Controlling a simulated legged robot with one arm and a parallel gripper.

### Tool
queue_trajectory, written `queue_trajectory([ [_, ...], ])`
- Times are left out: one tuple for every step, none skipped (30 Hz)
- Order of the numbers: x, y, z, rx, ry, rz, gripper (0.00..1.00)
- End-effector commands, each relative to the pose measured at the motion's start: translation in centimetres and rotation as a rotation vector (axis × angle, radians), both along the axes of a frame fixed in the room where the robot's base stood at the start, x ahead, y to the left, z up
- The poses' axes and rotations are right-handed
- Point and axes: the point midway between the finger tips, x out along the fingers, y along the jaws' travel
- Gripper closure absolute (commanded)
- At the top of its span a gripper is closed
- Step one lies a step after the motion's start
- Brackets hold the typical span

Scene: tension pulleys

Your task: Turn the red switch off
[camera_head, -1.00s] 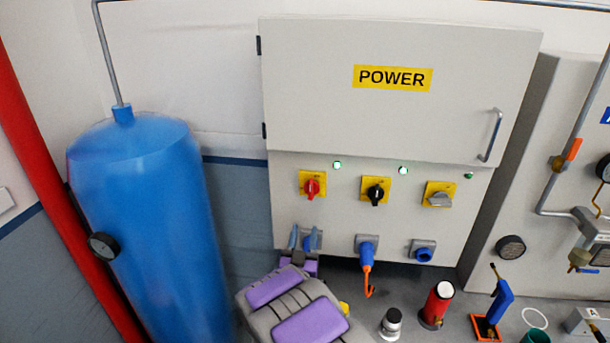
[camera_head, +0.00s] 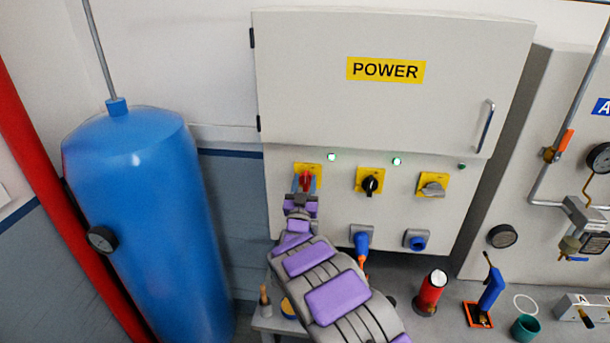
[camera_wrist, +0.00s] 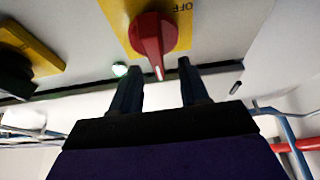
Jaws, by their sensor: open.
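The red switch (camera_head: 305,181) is a rotary knob on a yellow plate (camera_head: 313,169) at the left of the POWER cabinet's lower panel. In the wrist view the red knob (camera_wrist: 153,36) is large at the top, with "OFF" on its yellow plate (camera_wrist: 181,12) and a white mark on the knob's end. My gripper (camera_wrist: 157,75) is open, with one finger on each side of the knob's lower end in that picture. I cannot tell whether they touch it. In the head view my gripper (camera_head: 304,186) partly covers the knob.
A black switch (camera_head: 370,184) and a grey switch (camera_head: 432,188) are to the right. A blue plug (camera_head: 361,243) and a blue socket (camera_head: 416,240) sit below. Green lamps (camera_head: 331,157) (camera_head: 396,161) glow above. A blue tank (camera_head: 140,220) stands at the left.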

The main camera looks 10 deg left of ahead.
Motion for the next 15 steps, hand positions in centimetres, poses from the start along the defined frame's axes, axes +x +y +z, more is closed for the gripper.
queue_trajectory([
  [0.6, 0.0, 0.4, 0.004, -0.004, 0.0, 0.55],
  [0.8, 0.0, 0.5, 0.003, -0.004, -0.001, 0.55],
  [1.2, 0.0, 0.6, 0.002, -0.004, -0.001, 0.55],
  [1.4, 0.0, 0.7, 0.002, -0.003, -0.001, 0.55],
  [1.6, 0.0, 0.7, 0.001, -0.002, -0.001, 0.55],
  [1.9, 0.0, 0.8, 0.001, -0.002, 0.0, 0.55],
  [2.0, 0.1, 0.9, 0.001, -0.001, 0.0, 0.55],
  [2.2, 0.1, 0.9, 0.001, -0.001, 0.001, 0.55],
  [2.3, 0.1, 1.0, 0.001, -0.001, 0.001, 0.55],
  [2.4, 0.1, 1.0, 0.001, -0.001, 0.001, 0.55],
  [2.5, 0.1, 1.0, 0.0, -0.001, 0.001, 0.55],
  [2.5, 0.1, 1.1, 0.0, -0.001, 0.001, 0.55],
  [2.6, 0.1, 1.1, 0.0, -0.001, 0.001, 0.55],
  [2.6, 0.1, 1.1, 0.0, -0.001, 0.001, 0.55],
  [2.6, 0.1, 1.1, -0.001, -0.001, 0.001, 0.55],
])
